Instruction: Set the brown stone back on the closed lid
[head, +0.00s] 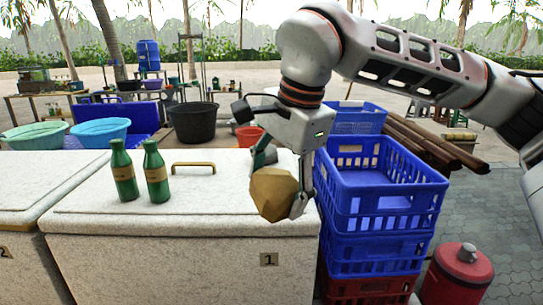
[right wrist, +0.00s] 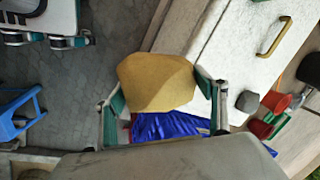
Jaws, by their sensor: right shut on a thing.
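The brown stone (head: 272,194) is a faceted, tan-brown lump. My right gripper (head: 279,190) is shut on it, with one finger at each side. It also shows in the right wrist view (right wrist: 156,82), between the two fingers (right wrist: 162,100). The closed white lid (head: 110,213) is on the chest marked 1, with a brass handle (head: 193,166) on it. In the head view the stone overlaps the lid's front right part; whether it touches the lid I cannot tell. My left gripper is not in view.
Two green bottles (head: 123,172) (head: 155,172) stand on the lid left of the stone. Stacked blue crates (head: 380,205) stand close to the chest's right side. A red canister (head: 458,275) is at the lower right. The lid between bottles and stone is clear.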

